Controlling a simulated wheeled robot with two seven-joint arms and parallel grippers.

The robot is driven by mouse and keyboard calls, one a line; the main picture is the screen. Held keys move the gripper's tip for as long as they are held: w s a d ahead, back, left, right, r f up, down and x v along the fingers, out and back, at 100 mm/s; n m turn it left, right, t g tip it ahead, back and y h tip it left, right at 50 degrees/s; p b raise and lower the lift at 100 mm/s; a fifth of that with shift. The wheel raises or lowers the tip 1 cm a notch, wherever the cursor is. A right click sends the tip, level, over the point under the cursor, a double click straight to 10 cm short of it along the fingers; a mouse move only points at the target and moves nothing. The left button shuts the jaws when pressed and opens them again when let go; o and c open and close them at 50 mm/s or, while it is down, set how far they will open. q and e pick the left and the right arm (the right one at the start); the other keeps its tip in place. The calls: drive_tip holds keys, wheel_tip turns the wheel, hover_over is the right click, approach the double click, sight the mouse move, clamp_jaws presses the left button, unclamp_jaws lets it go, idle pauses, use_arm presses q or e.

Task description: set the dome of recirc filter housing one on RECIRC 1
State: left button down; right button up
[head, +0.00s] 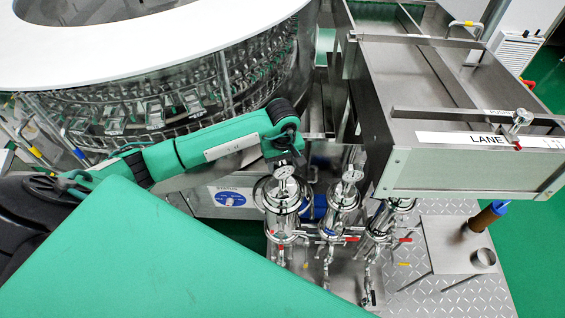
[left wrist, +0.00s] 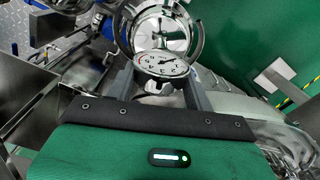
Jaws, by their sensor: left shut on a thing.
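My left gripper (head: 285,158) reaches down over the leftmost of the shiny steel filter housings (head: 284,228). It is shut at the round white gauge (head: 284,172) on top of the steel dome (head: 270,192). In the left wrist view the gauge (left wrist: 161,65) sits between the two fingers (left wrist: 160,88), with a shiny round steel rim (left wrist: 124,30) just beyond it. The dome is upright over the leftmost housing; I cannot tell whether it touches its seat. The RECIRC 1 label cannot be read. My right gripper is not in view.
A second housing with its own gauge (head: 352,176) stands close on the right, with another housing (head: 385,225) beyond it. Valves and pipes crowd below. A steel lane box (head: 455,165) overhangs at right. A small steel table (head: 450,248) stands at lower right. The rotary washer (head: 150,100) is behind.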

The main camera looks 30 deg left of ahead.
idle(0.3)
use_arm(q)
drive_tip(key=shift+c, duration=2.4)
unclamp_jaws()
drive_tip(key=shift+f, duration=0.15)
wheel_tip(320, 180, up, 14)
drive_tip(key=b, duration=0.4)
drive_tip(key=shift+s, duration=0.1)
